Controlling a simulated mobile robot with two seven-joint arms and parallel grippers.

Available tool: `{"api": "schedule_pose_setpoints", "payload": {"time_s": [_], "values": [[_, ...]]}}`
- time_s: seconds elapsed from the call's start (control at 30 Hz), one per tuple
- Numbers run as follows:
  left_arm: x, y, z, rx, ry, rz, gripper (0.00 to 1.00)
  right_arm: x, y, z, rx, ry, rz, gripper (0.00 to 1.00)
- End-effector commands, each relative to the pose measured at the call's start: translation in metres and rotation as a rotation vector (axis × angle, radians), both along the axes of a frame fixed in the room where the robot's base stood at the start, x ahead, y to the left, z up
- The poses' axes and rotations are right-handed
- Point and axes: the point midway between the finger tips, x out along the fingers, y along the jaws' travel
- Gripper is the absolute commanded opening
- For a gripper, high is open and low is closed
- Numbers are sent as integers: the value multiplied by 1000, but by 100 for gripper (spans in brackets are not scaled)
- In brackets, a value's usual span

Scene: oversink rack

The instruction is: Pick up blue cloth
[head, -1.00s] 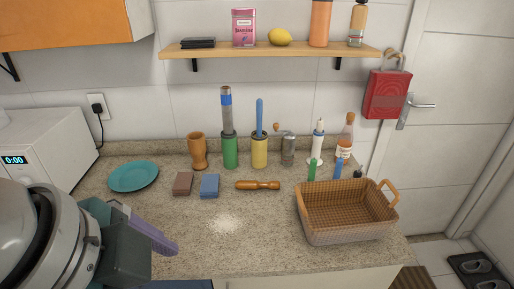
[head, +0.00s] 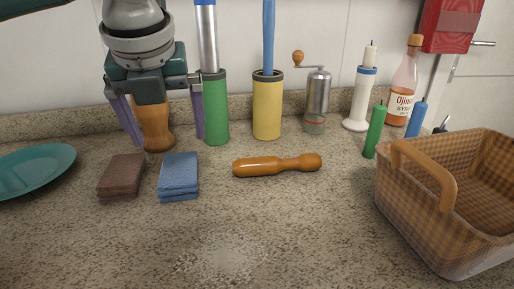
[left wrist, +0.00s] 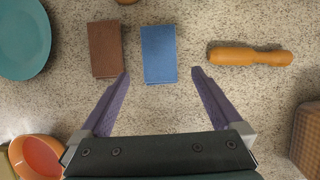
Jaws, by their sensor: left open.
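The blue cloth (head: 179,176) lies folded on the counter, right of a folded brown cloth (head: 121,176). In the left wrist view the blue cloth (left wrist: 159,54) lies just ahead of and between my fingertips in the picture. My left gripper (head: 168,138) is open and empty, with two purple fingers. In the head view it hangs above the counter, overlapping a wooden vase (head: 155,128) behind the cloths. In the left wrist view the gripper (left wrist: 160,72) points at the blue cloth; I cannot tell its height above it. My right gripper is not in view.
A green holder (head: 215,115) and a yellow holder (head: 267,108) stand behind. A wooden rolling pin (head: 277,165) lies to the right. A wicker basket (head: 425,220) is at the right, a teal plate (head: 35,168) at the left. The front counter is clear.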

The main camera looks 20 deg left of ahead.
Motion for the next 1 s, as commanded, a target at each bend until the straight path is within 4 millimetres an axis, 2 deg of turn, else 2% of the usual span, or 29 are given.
{"api": "schedule_pose_setpoints", "payload": {"time_s": [0.2,0.37,0.63,0.77,0.97,1.0], "values": [[10,8,-31,2,4,-2,100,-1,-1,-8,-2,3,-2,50],[15,11,-43,3,2,-2,100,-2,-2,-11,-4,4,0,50],[27,23,-80,3,3,-2,100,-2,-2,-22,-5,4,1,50],[31,25,-88,3,1,-3,100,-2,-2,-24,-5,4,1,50],[31,25,-88,3,1,-4,100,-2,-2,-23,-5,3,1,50],[31,25,-88,3,1,-4,97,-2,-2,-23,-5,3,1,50]]}}
